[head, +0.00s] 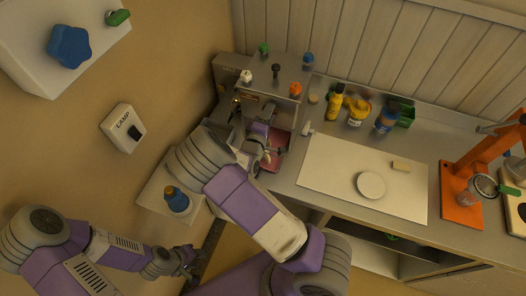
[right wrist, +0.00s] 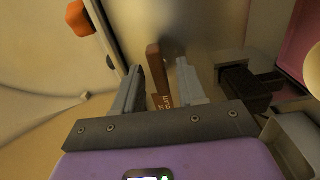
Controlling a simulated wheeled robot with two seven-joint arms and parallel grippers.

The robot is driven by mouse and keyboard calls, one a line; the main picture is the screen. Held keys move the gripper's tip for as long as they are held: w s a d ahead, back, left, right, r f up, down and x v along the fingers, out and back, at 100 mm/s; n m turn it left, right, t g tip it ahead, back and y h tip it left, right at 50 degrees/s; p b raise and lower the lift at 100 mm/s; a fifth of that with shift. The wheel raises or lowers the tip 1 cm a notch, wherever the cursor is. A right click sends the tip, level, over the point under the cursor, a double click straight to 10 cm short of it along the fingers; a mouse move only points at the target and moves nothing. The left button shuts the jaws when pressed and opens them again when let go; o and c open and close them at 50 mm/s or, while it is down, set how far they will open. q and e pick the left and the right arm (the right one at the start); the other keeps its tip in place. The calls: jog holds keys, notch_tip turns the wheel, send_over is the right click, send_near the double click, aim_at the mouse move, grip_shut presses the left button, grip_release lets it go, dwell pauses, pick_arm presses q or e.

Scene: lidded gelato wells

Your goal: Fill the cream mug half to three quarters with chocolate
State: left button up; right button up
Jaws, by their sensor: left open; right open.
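My right gripper (head: 262,152) is at the front of the grey dispensing machine (head: 270,86), above its pink tray (head: 273,162). In the right wrist view its jaws (right wrist: 160,66) are open, with a brown lever (right wrist: 154,72) between them. A brown label (right wrist: 163,100) with partly hidden lettering, apparently ending "OLAT", sits below the lever. I cannot tell whether the fingers touch the lever. A cream rounded surface (right wrist: 313,70) is cut off at the right edge; it may be the cream mug, which I cannot make out in the head view. My left gripper (head: 188,262) is open and empty, low at the left.
Bottles, including a yellow one (head: 335,103), stand along the back wall. An orange stand (head: 462,195) is at the right. A lamp switch (head: 123,128) is on the left wall.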

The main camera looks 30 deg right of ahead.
jog(key=p+v, duration=0.1)
jog(key=v, duration=0.5)
dwell(0.3)
jog(key=v, duration=0.7)
jog(key=shift+s+a+b, duration=0.15)
jog(key=shift+s+b, duration=0.1)
jog(key=shift+b, duration=0.2)
